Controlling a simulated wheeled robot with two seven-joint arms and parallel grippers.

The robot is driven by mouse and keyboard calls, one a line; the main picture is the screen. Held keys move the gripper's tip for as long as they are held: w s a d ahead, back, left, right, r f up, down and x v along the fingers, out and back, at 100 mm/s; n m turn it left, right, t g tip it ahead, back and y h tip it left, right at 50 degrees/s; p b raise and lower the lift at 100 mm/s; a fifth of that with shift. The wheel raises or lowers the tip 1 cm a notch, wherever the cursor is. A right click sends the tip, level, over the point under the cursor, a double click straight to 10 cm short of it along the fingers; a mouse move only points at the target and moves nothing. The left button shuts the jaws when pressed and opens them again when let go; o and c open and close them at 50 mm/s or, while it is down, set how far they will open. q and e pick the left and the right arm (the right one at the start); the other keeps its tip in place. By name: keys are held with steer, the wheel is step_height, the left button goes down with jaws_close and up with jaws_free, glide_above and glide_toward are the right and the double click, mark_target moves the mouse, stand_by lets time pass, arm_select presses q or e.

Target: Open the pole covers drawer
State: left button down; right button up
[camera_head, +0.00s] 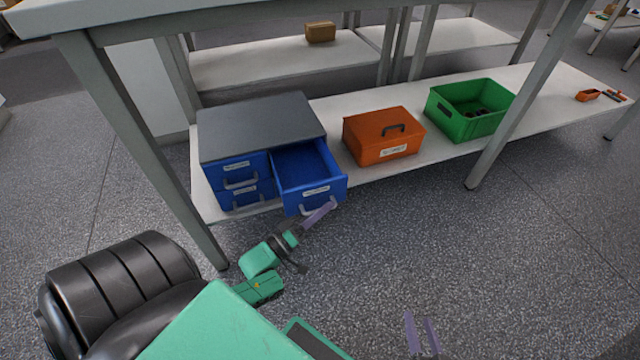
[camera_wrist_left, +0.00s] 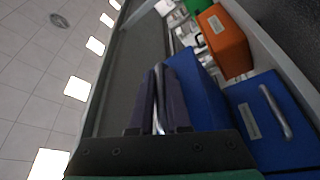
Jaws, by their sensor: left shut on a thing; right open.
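A grey-topped cabinet (camera_head: 262,125) with blue drawers stands on the lower shelf. Its right drawer (camera_head: 311,195) is pulled well out and looks empty inside; its label is too small to read. My left gripper (camera_head: 328,210) is at the front of this drawer, shut on its metal handle (camera_head: 319,208). In the left wrist view, the handle (camera_wrist_left: 159,85) lies between the two fingers, with the open drawer (camera_wrist_left: 203,95) behind. My right gripper (camera_head: 422,336) is open and empty above the floor, at the bottom of the head view.
Two closed blue drawers, the upper (camera_head: 240,172) and the lower (camera_head: 246,194), are left of the open one. An orange box (camera_head: 383,140) and a green crate (camera_head: 462,126) stand to the right. Table legs (camera_head: 530,90) frame the shelf. The floor in front is clear.

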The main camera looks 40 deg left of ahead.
arm_select(q)
steer(key=shift+s+d+f+p, duration=0.1)
steer(key=shift+s+d+p, duration=0.3)
steer(key=shift+s+d, duration=0.45)
arm_select(e)
steer(key=shift+d+r, duration=0.15)
steer(key=shift+r, duration=0.65)
arm_select(q)
steer(key=shift+w, duration=0.1)
steer(key=c, duration=1.2)
jaws_free()
steer(key=shift+o, duration=0.2)
steer(key=shift+d, duration=0.1)
steer(key=p+v, duration=0.1)
steer(key=v, duration=1.3)
steer(key=shift+s, duration=0.25)
arm_select(e)
steer(key=shift+s+r+g, duration=0.1)
steer(key=shift+r+g, duration=0.3)
steer(key=shift+r, duration=0.2)
